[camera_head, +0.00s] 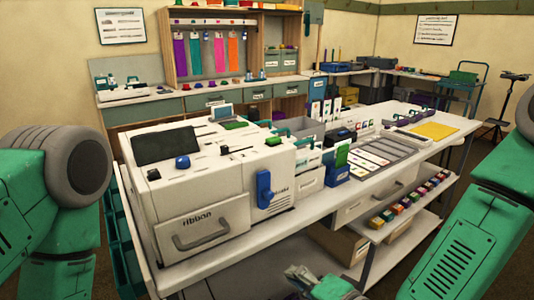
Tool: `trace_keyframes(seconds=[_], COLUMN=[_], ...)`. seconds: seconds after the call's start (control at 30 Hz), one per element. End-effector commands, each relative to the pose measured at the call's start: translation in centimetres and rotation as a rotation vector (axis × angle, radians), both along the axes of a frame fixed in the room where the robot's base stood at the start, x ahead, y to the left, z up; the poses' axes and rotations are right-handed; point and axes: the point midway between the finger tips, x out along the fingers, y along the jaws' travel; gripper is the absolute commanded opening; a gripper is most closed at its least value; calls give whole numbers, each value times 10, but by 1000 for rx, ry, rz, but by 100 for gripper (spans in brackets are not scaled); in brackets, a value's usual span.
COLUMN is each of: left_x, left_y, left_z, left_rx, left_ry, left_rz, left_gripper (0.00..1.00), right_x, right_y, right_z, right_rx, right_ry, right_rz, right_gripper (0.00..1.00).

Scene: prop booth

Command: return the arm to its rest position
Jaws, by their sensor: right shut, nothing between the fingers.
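My right gripper (298,271) shows at the bottom edge, in front of the white table and low beside its lower shelf. Its grey fingers are together and hold nothing. Part of its green body is cut off by the frame. My right arm (470,240) comes in at the right as a large green link. My left arm (62,215) fills the left side with a green link and a grey round joint. The left gripper is out of frame.
A white table (330,207) carries a white machine with a drawer marked "ribbon" (205,232), a blue handle (264,189), a blue card holder (336,174) and a grey card tray (383,155). Below are a shelf of coloured small boxes (405,203) and cardboard boxes (340,243).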

Motion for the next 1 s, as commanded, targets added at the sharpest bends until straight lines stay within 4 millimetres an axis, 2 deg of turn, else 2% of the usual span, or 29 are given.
trace_keyframes(seconds=[0.03, 0.1, 0.2, 0.3, 0.4, 0.5, 0.63, 0.77, 1.0], left_x=[0, 0, 0, 0, 0, 0, 0, 0, 0], left_y=[0, 0, 0, 0, 0, 0, 0, 0, 0], left_z=[0, 0, 0, 0, 0, 0, 0, 0, 0], left_rx=[0, 0, 0, 0, 0, 0, 0, 0, 0], left_ry=[0, 0, 0, 0, 0, 0, 0, 0, 0], left_rz=[0, 0, 0, 0, 0, 0, 0, 0, 0], left_gripper=[0, 0, 0, 0, 0, 0, 0, 0, 0], right_x=[-19, -45, -87, -133, -176, -211, -238, -247, -247], right_y=[-12, -34, -71, -116, -161, -198, -228, -238, -238], right_z=[-35, -79, -131, -172, -198, -210, -215, -216, -216], right_rx=[-119, -284, -510, -720, -895, -1022, -1113, -1141, -1141], right_ry=[53, 120, 221, 330, 433, 518, 589, 614, 613], right_rz=[35, 90, 185, 298, 415, 513, 598, 628, 627], right_gripper=[0, 0, 0, 0, 0, 0, 0, 0, 0])
